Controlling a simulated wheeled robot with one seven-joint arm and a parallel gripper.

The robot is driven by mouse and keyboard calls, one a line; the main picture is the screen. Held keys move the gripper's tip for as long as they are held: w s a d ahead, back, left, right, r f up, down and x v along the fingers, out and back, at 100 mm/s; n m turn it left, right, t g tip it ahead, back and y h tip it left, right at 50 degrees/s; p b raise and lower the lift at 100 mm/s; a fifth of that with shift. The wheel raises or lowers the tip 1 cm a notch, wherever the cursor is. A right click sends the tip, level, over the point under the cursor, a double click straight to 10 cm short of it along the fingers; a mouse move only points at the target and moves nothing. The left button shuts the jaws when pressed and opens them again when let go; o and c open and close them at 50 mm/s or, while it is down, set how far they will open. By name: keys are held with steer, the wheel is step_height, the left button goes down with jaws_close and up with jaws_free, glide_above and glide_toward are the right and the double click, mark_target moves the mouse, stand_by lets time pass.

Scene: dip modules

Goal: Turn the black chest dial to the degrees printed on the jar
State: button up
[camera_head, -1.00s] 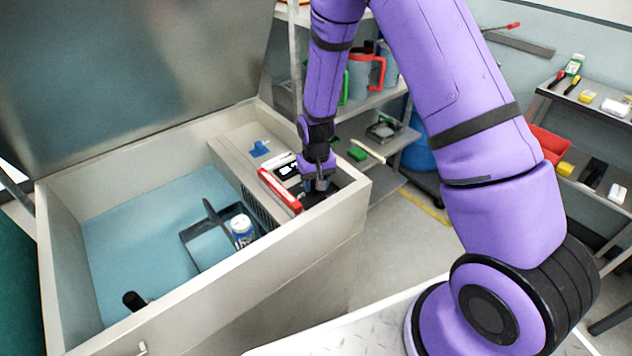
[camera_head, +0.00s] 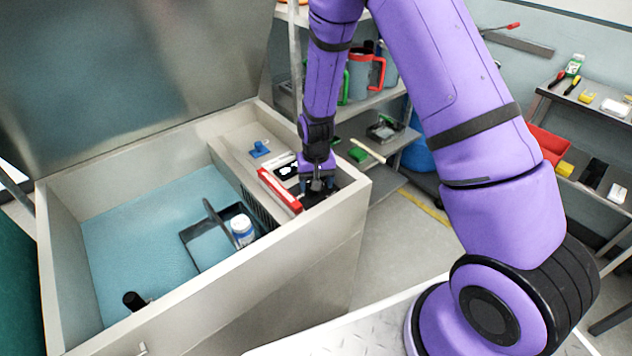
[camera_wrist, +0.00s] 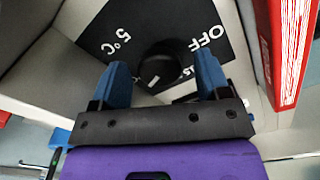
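The black dial (camera_wrist: 160,73) sits on a black plate (camera_wrist: 178,20) in the wrist view. White print on the plate reads "5°C" and "OFF"; another mark beside the dial is partly covered. My gripper (camera_wrist: 161,62) is open, its two blue fingers on either side of the dial with a visible gap to each. In the head view my gripper (camera_head: 317,187) points down over the plate on the chest's right ledge and hides most of the dial. The jar (camera_head: 242,231), white-lidded with a blue label, stands in the chest (camera_head: 200,338); its print is too small to read.
A red object (camera_head: 279,190) lies on the ledge just left of my gripper, and its edge (camera_wrist: 283,50) shows in the wrist view. A small blue item (camera_head: 259,149) lies farther back. The raised lid (camera_head: 140,80) stands behind. Shelves (camera_head: 385,100) are beyond.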

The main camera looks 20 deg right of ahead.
step_height(320, 180, up, 11)
stand_by(0.8)
steer(key=s+d+r+t, duration=0.1)
steer(key=s+r, duration=0.3)
steer(key=r, duration=0.3)
steer(key=s+d+r+n+t, duration=0.1)
steer(key=s+r, duration=0.2)
steer(key=r, duration=0.4)
steer(key=s+d+r+t, duration=0.1)
steer(key=s+d+r, duration=0.1)
steer(key=s+r, duration=0.35)
steer(key=s+d+r+t, duration=0.1)
steer(key=s+r, duration=0.4)
steer(key=s, duration=0.3)
steer(key=s+d+r+n+t, duration=0.1)
steer(key=s+r, duration=0.4)
steer(key=s, duration=0.4)
steer(key=shift+d+r, duration=0.35)
